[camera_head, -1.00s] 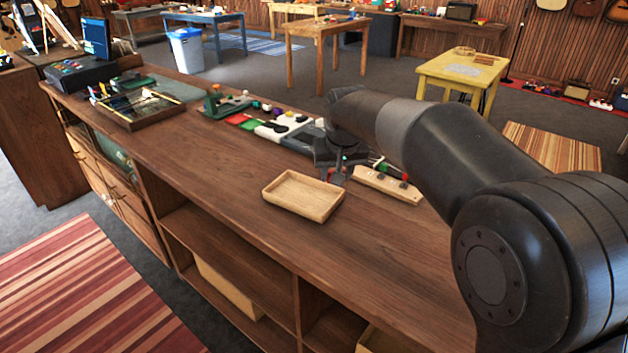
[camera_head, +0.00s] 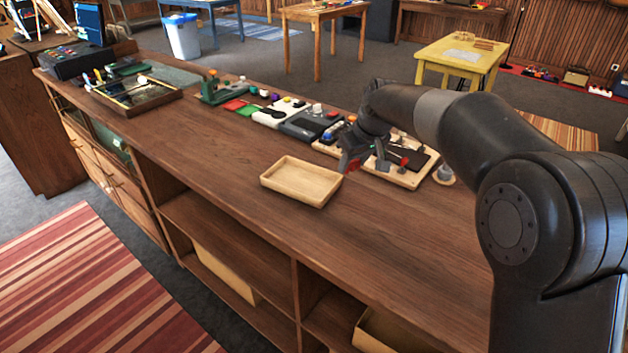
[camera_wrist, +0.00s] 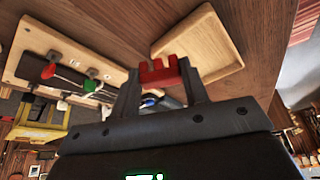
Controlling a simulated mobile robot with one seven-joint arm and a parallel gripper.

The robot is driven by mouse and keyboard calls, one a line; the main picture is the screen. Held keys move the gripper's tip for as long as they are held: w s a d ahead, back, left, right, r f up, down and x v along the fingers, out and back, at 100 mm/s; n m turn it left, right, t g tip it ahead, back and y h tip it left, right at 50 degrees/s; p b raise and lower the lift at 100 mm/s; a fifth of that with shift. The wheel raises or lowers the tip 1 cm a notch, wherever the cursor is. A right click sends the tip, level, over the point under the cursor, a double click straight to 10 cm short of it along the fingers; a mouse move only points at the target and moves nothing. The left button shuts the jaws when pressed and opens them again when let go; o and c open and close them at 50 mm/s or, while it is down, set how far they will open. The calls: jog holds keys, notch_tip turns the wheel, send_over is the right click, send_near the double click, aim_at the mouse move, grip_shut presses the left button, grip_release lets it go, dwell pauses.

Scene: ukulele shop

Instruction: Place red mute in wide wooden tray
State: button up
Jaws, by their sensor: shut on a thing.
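My gripper (camera_head: 365,162) is shut on the red mute (camera_wrist: 160,72), a small notched piece held between the two fingertips in the wrist view. In the head view the mute is a small red patch (camera_head: 354,165) at the fingers, above the counter. The wide wooden tray (camera_head: 287,195) is light wood, shallow and empty, on the counter just left of and nearer than my gripper. The tray also shows in the wrist view (camera_wrist: 213,62), beyond and right of the mute. The mute is apart from the tray.
A wooden board (camera_head: 402,178) with small items lies right of my gripper. A dark pad (camera_head: 312,126), white board and green stand (camera_head: 214,92) line the counter's far side. The counter (camera_head: 225,200) is bare left of the tray and along its front.

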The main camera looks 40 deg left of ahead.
send_over(318, 190)
jog(key=d, duration=0.1)
jog(key=f, duration=0.5)
jog(key=shift+s, duration=0.25)
jog(key=shift+d+f, duration=0.1)
jog(key=shift+f, duration=1.95)
jog(key=shift+f, duration=0.1)
jog(key=o, duration=0.7)
jog(key=shift+c, duration=0.2)
